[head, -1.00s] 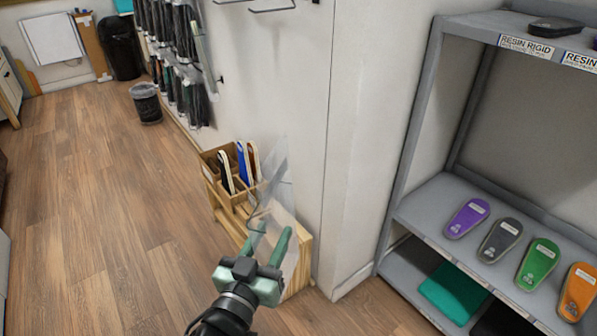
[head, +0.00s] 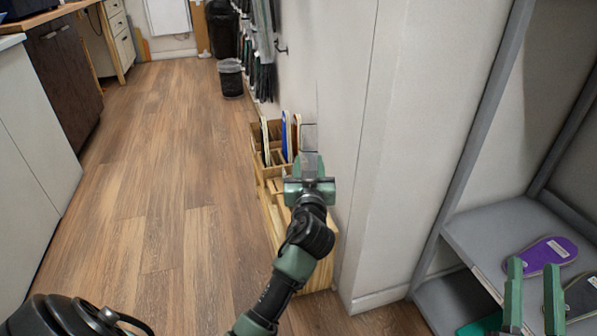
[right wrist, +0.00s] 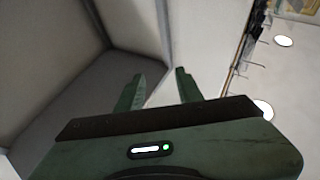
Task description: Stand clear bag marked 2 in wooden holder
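The wooden holder (head: 267,172) stands on the floor against the wall, with upright blue, brown and dark pieces in its slots. My left gripper (head: 310,165) is over the holder's near right part and hides some of it. A small clear, greyish sheet (head: 309,135), likely the bag, shows just past its fingers; its number is not readable. Whether the fingers grip it is unclear. My right gripper (head: 534,290) is open and empty, in front of the shelf at the lower right. Its spread fingers also show in the right wrist view (right wrist: 158,88).
A grey shelf unit (head: 500,232) at right holds a purple insole (head: 543,255) and a dark one. The white wall (head: 400,130) edges the holder. Black bins (head: 231,78) stand farther back. The wooden floor (head: 150,190) left of the holder is clear.

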